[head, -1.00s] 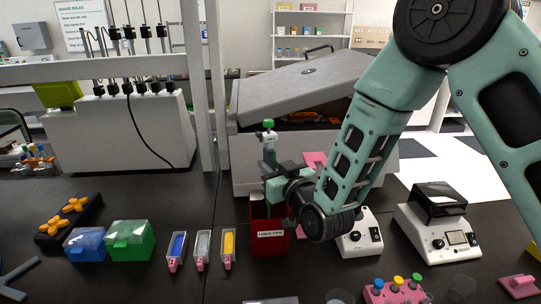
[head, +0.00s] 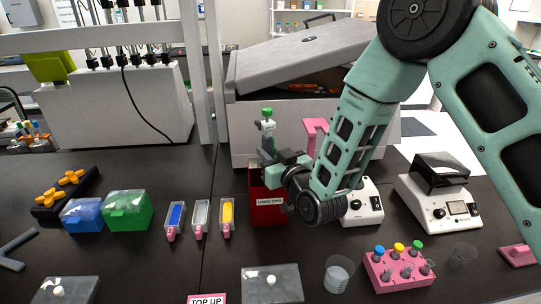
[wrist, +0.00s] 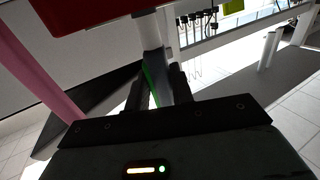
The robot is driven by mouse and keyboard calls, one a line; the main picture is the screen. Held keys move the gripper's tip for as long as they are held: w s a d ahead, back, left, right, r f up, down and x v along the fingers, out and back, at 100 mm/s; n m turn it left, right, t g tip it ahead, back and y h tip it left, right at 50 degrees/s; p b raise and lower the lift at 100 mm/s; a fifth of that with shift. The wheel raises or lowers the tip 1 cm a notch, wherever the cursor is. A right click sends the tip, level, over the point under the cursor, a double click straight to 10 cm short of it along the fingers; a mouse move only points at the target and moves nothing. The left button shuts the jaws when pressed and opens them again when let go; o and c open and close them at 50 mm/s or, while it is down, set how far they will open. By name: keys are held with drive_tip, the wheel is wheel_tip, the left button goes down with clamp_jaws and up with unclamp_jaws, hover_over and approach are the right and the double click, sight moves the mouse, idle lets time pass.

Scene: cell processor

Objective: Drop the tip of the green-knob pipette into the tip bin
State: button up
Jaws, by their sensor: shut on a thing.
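The green-knob pipette (head: 268,132) stands about upright in my gripper (head: 270,170), its green knob on top. In the wrist view the pipette's pale shaft (wrist: 153,55) runs between the dark fingers of my gripper (wrist: 162,90), which are shut on it. The tip bin (head: 267,209) is a red open box labelled "USED TIPS" on the black bench. My gripper is at the height of the bin's upper part, over or just at its rim. The pipette's lower end and tip are hidden. Part of the red bin (wrist: 80,12) shows at the top of the wrist view.
A pink stand (head: 313,130) rises behind my gripper, before a grey lidded machine (head: 300,85). A white device (head: 362,203) is close right of the bin. Tip boxes, blue (head: 82,215) and green (head: 130,212), and coloured trays (head: 228,214) are left. A pink rack (head: 398,270) is in front.

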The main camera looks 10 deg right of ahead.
drive_tip(key=shift+w+b, duration=0.55)
drive_tip(key=shift+w, duration=1.5)
drive_tip(key=shift+r, duration=0.65)
drive_tip(key=shift+f, duration=0.1)
drive_tip(key=shift+f+b, duration=0.5)
drive_tip(key=shift+b, duration=0.3)
drive_tip(key=shift+s+b, duration=0.8)
drive_tip(key=shift+s, duration=1.75)
